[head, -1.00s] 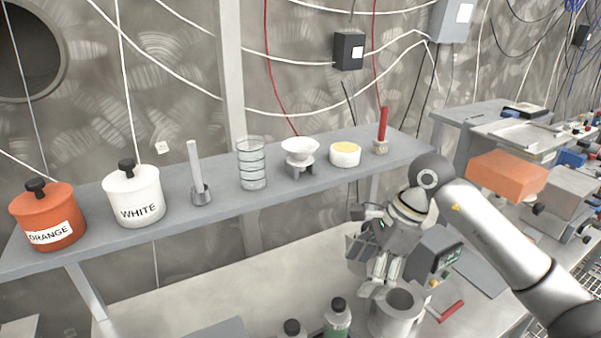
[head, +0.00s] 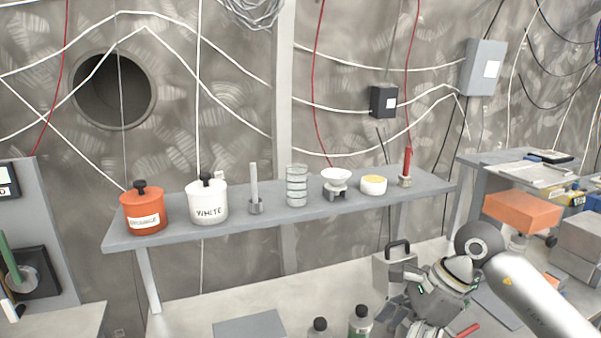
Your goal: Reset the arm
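My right gripper (head: 408,325) hangs at the lower right, over the lower bench, with its arm coming in from the right. Its fingers point down and are partly cut off by the bottom edge. Whether they are apart or closed is unclear, and I see nothing held. A red-handled item (head: 468,329) shows just right of it. My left gripper is not in view.
A shelf (head: 330,212) holds an orange pot (head: 144,209), a white pot (head: 207,201), a glass beaker (head: 296,187) and small tools. Below it, a handled metal box (head: 394,273) stands behind my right gripper. Dark-capped bottles (head: 361,320) stand left of it.

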